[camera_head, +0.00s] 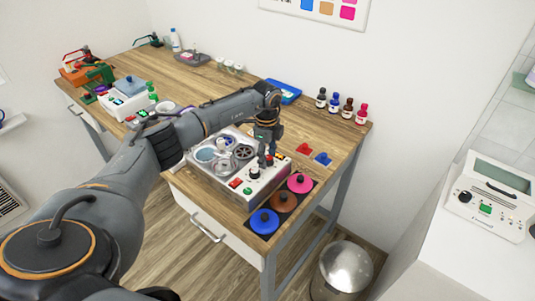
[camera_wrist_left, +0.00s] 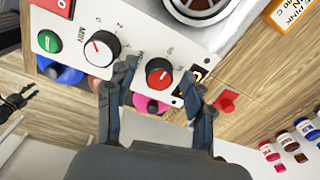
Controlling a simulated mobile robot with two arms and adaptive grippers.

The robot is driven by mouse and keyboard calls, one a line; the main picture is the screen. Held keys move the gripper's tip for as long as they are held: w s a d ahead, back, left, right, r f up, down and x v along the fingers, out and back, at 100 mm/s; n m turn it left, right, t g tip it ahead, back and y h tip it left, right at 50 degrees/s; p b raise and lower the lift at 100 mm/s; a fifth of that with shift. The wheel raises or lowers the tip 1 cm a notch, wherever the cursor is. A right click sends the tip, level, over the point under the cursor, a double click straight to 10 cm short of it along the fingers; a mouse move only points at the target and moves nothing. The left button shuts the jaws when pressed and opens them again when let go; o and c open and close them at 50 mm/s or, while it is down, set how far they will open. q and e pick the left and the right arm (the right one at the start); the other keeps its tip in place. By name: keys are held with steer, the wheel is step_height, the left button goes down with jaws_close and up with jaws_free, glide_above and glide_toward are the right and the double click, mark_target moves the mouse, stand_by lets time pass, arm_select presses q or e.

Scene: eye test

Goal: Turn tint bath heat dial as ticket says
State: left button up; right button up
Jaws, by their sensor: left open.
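The tint bath (camera_head: 222,182) is a pale metal unit with round wells near the table's front corner. Its front panel (camera_wrist_left: 130,25) bears a black dial with a white face (camera_wrist_left: 101,48), marked MIN and numbers, and a red-faced dial (camera_wrist_left: 158,72). Which is the heat dial I cannot tell. My left gripper (camera_head: 265,147) is over the panel; in the wrist view its open fingers (camera_wrist_left: 157,108) stand either side of the red-faced dial, contact unclear. An orange-edged ticket (camera_wrist_left: 293,14) reads PINK and a temperature, digits unclear. A dark gripper, apparently my right (camera_wrist_left: 17,103), is small at the left edge.
Blue, brown and pink lidded pots (camera_head: 264,221) stand beside the bath at the table edge. Red and blue small pieces (camera_head: 304,149) and several bottles (camera_head: 347,107) are behind to the right. A metal bin (camera_head: 343,268) stands on the floor. A white device (camera_head: 491,195) is far right.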

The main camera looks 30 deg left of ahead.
arm_select(q)
jaws_close()
